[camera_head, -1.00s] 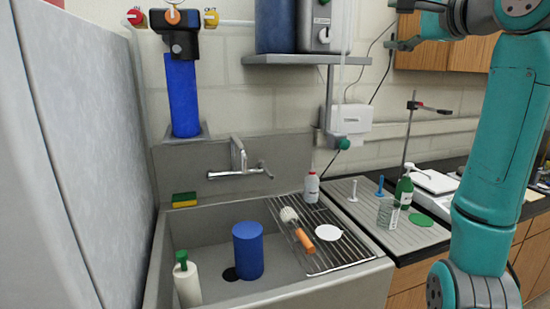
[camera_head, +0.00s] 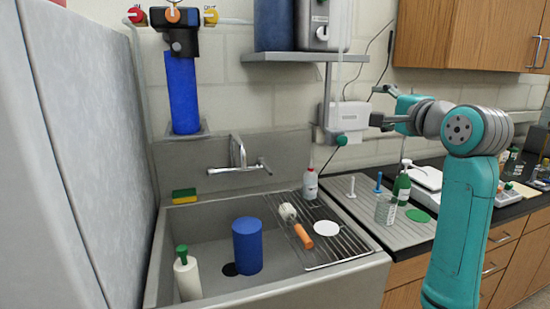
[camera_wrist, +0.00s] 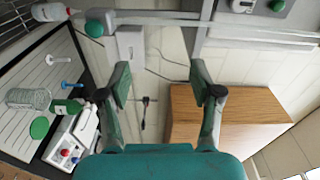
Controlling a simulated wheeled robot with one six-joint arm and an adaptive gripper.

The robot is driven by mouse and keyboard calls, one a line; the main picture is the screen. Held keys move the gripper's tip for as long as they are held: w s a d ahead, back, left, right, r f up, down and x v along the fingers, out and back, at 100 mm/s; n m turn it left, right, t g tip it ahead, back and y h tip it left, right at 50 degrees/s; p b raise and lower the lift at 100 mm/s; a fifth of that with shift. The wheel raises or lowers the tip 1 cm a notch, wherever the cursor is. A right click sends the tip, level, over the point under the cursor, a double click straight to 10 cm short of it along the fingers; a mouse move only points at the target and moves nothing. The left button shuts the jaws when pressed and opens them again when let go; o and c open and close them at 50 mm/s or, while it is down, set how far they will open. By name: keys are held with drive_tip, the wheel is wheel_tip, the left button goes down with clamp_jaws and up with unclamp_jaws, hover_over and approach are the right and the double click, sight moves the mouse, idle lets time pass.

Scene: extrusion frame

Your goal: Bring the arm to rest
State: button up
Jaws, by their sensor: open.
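My gripper (camera_head: 377,104) is in the air in front of the back wall, above the counter and to the right of the sink. It points left in the head view. In the wrist view, its two fingers (camera_wrist: 161,80) stand wide apart with nothing between them. My teal arm (camera_head: 465,220) rises at the right of the head view, bends at a grey-capped joint and reaches left to the gripper.
A sink (camera_head: 205,225) with a blue cylinder (camera_head: 247,247) lies left. A drainboard (camera_head: 400,232) holds a beaker (camera_head: 386,211) and green bottle (camera_head: 402,188) below the gripper. A white wall box (camera_head: 350,115) is close left of it. A wooden cabinet (camera_head: 460,38) hangs above right.

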wheel_tip(320, 180, down, 26)
drive_tip(key=s+n+h, duration=0.1)
drive_tip(key=s+h, duration=0.1)
drive_tip(key=s+a+f+n+g+h, duration=0.1)
drive_tip(key=s+f, duration=0.7)
drive_tip(key=f, duration=0.3)
drive_tip(key=s+a+f+n+h, duration=0.1)
drive_tip(key=s+f+n, duration=0.1)
drive_tip(key=s+f, duration=0.7)
drive_tip(key=s+a+f+n, duration=0.1)
drive_tip(key=s+f+n, duration=0.1)
drive_tip(key=s+f, duration=0.6)
drive_tip(key=s+a+f+n, duration=0.1)
drive_tip(key=s+f+n, duration=0.15)
drive_tip(key=s, duration=0.85)
drive_tip(key=s+r+n, duration=0.1)
drive_tip(key=s+n, duration=0.1)
drive_tip(key=s, duration=0.9)
drive_tip(key=s+r+n+g, duration=0.1)
drive_tip(key=s+r+n, duration=0.1)
drive_tip(key=s, duration=0.9)
drive_tip(key=shift+s+a+r+n+g+h, duration=0.3)
drive_tip(key=shift+a+n, duration=0.15)
drive_tip(key=shift+n, duration=0.4)
